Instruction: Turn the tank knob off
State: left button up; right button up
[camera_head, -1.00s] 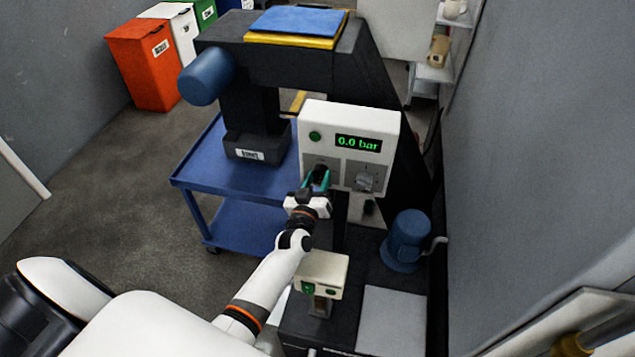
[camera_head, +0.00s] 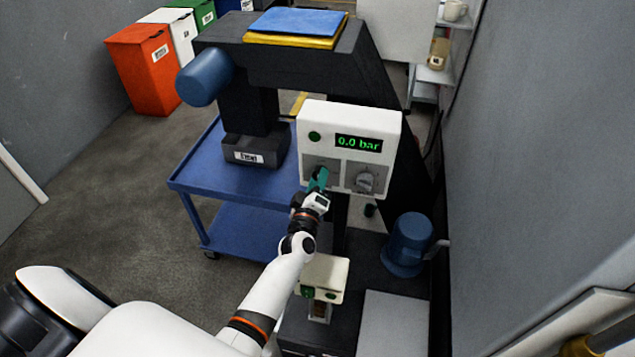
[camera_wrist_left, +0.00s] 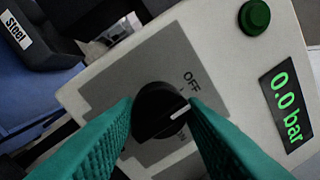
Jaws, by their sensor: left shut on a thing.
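The white control panel (camera_head: 312,113) carries a green button, a "0.0 bar" display (camera_head: 358,143) and two knobs on grey plates. The left, black knob (camera_wrist_left: 160,108) shows in the left wrist view, with an "OFF" label (camera_wrist_left: 190,82) beside it. Its white pointer line is angled a little away from that label. A second label is partly hidden by a finger. My left gripper (camera_head: 318,178) is at this knob, its teal fingers shut on the knob's sides; in the head view it hides most of the knob. The right knob (camera_head: 365,182) is free. My right gripper is out of view.
A blue cart (camera_head: 190,183) with a dark "Steel" bin (camera_head: 257,152) stands left of the panel. A grey wall closes off the right.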

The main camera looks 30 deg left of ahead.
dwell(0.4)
pick_arm(q)
jog(key=o, duration=1)
jog(key=shift+s, duration=0.1)
jog(key=b+v, duration=0.2)
jog(key=v, duration=1)
jog(key=shift+f, duration=0.1)
